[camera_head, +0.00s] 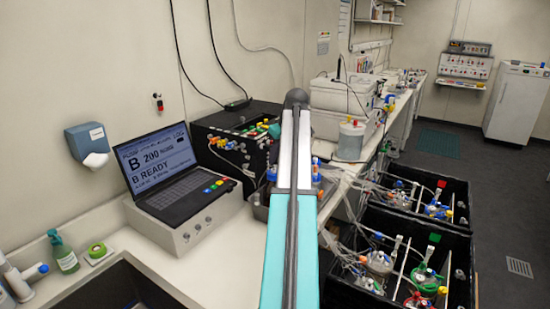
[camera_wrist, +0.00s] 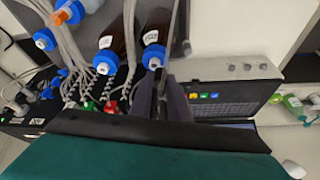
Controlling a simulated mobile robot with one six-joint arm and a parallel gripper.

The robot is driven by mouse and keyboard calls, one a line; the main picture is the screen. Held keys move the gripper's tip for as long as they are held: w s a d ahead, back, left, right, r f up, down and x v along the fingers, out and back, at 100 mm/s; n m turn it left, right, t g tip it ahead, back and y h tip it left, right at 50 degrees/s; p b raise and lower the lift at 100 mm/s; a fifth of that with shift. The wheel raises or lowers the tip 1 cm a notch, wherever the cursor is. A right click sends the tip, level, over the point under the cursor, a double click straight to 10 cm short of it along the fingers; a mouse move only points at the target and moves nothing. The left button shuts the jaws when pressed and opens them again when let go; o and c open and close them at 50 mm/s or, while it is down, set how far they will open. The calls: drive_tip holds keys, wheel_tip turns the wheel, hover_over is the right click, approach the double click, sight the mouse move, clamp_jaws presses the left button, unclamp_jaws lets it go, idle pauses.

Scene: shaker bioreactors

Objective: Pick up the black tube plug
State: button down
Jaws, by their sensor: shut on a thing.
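My gripper (camera_wrist: 162,104) shows in the wrist view, with its two dark fingers close together at the middle of the picture. It is shut on a small dark thing between the fingers, consistent with the black tube plug; its shape is mostly hidden by the fingers. In the head view my arm covers the middle, and the gripper is hidden behind it. Brown bottles with blue caps (camera_wrist: 154,57) stand just beyond the fingers in the wrist view. Pale tubes and several coloured plugs (camera_wrist: 98,104) lie left of the fingers.
A laptop (camera_head: 175,175) sits on a white console (camera_head: 190,224) left of my arm; the console also shows right of the fingers in the wrist view. Black crates (camera_head: 395,262) with vessels and tubing stand on the right. A green bottle (camera_head: 64,254) stands by the sink.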

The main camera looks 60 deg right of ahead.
drive_tip(key=s+a+r+b, duration=0.1)
drive_tip(key=s+a+b, duration=0.3)
drive_tip(key=s+a, duration=0.5)
drive_tip(key=shift+s+a, duration=0.25)
drive_tip(key=shift+s, duration=0.15)
drive_tip(key=shift+w, duration=0.15)
idle(0.3)
drive_tip(key=w+a+f+n+b, duration=0.1)
drive_tip(key=w+a+f, duration=0.3)
drive_tip(key=w+a, duration=0.8)
drive_tip(key=w+a+f+b, duration=0.1)
drive_tip(key=w+a+f, duration=0.3)
drive_tip(key=w+a, duration=0.8)
drive_tip(key=w+a+f, duration=0.2)
drive_tip(key=a, duration=0.9)
drive_tip(key=w+a+f+n, duration=0.1)
drive_tip(key=w+a+f, duration=0.2)
drive_tip(key=a, duration=0.8)
drive_tip(key=w+a+f+n+y+b, duration=0.1)
drive_tip(key=w+a+f, duration=0.1)
drive_tip(key=a, duration=1)
drive_tip(key=shift+w+f, duration=0.2)
drive_tip(key=shift+w, duration=0.45)
drive_tip(key=shift+a, duration=0.1)
